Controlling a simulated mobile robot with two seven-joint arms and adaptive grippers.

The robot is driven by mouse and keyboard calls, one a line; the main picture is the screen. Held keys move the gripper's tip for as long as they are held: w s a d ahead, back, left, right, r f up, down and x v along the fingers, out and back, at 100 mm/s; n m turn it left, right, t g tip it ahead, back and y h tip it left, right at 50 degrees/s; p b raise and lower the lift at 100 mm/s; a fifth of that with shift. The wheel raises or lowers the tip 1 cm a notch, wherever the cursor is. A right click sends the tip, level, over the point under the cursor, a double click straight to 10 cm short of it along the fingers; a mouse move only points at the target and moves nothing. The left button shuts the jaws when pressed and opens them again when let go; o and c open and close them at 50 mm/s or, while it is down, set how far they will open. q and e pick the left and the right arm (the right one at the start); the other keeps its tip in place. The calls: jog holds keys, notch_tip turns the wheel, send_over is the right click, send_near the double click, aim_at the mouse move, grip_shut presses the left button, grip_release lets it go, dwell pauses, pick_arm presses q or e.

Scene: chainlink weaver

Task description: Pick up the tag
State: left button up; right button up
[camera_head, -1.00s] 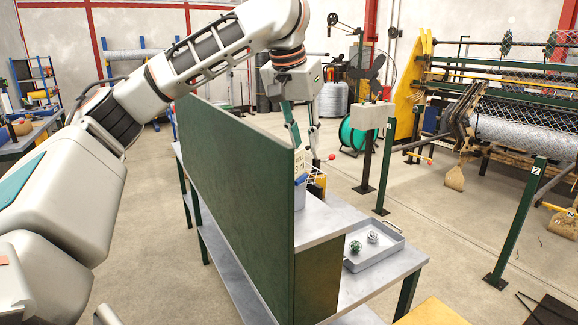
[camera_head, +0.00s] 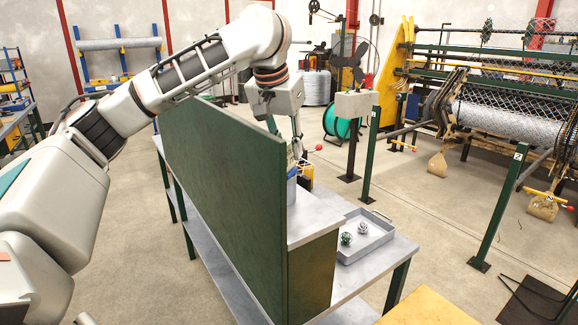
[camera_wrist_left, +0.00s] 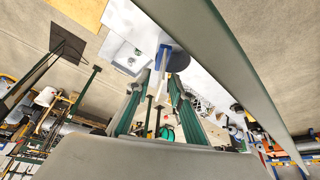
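My left gripper (camera_head: 288,148) hangs pointing down behind the top of the green panel, over the bench. Its two fingers stand apart, and the panel hides part of the near one. In the left wrist view the open fingers (camera_wrist_left: 160,75) point toward a blue bin (camera_wrist_left: 165,41). The bin also shows behind the panel in the head view (camera_head: 291,189). A narrow pale strip (camera_wrist_left: 158,62) shows between the fingertips; I cannot tell if it is the tag or whether the fingers touch it. The tag is not clearly readable now. My right gripper is not in view.
The tall green panel (camera_head: 225,190) stands between my left arm and the bench. A grey tray (camera_head: 374,239) with small round pieces sits on the lower bench top. A yellow block (camera_head: 306,176) stands beside the bin. The mesh machine (camera_head: 500,110) is far right.

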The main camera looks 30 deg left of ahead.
pick_arm(q)
jog(key=shift+x, duration=0.95)
jog(key=shift+r, duration=0.1)
grip_shut()
jog(key=shift+r, duration=0.1)
notch_tip(320, 180, up, 20)
